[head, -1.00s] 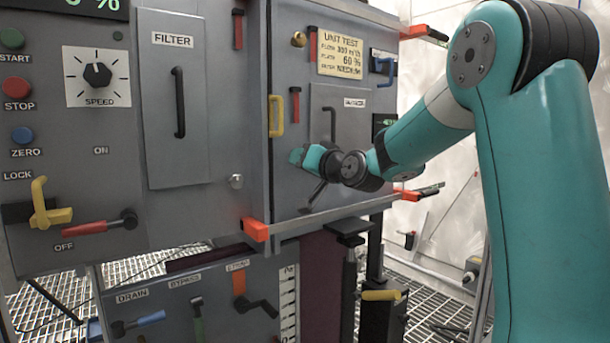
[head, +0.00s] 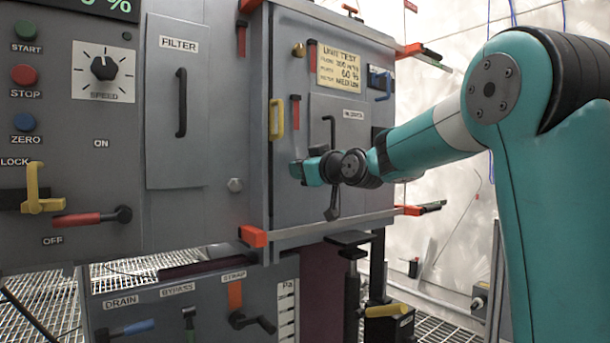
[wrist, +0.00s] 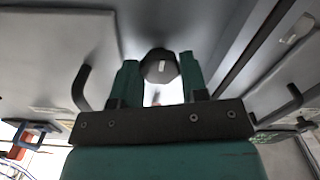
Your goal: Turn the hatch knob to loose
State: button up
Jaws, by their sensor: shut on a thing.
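The hatch knob (wrist: 160,67) is a dark, faceted knob with a short pale mark on its face. In the wrist view it sits between the two teal fingers of my gripper (wrist: 158,78), which are shut on it from both sides. The mark stands nearly upright in that view, slightly tilted. In the head view my gripper (head: 298,171) is at the left part of the grey hatch door (head: 291,212), and it hides the knob. No loose or tight wording around the knob is readable.
A yellow handle (head: 277,120) and a red lever (head: 295,112) are above my gripper. A dark handle (head: 329,132) is on a panel just right. An orange-ended rail (head: 252,237) runs below. The filter panel (head: 165,110) stands to the left.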

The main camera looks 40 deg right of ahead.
jog(key=shift+f+n, duration=0.15)
jog(key=shift+n, duration=0.15)
jog(key=o, duration=0.9)
jog(key=shift+s+d+p, duration=0.15)
jog(key=shift+s+p, duration=0.3)
jog(key=shift+s, duration=3.9)
jog(key=shift+s+d+p, duration=0.15)
jog(key=shift+s+p, duration=0.25)
jog(key=shift+s, duration=3.95)
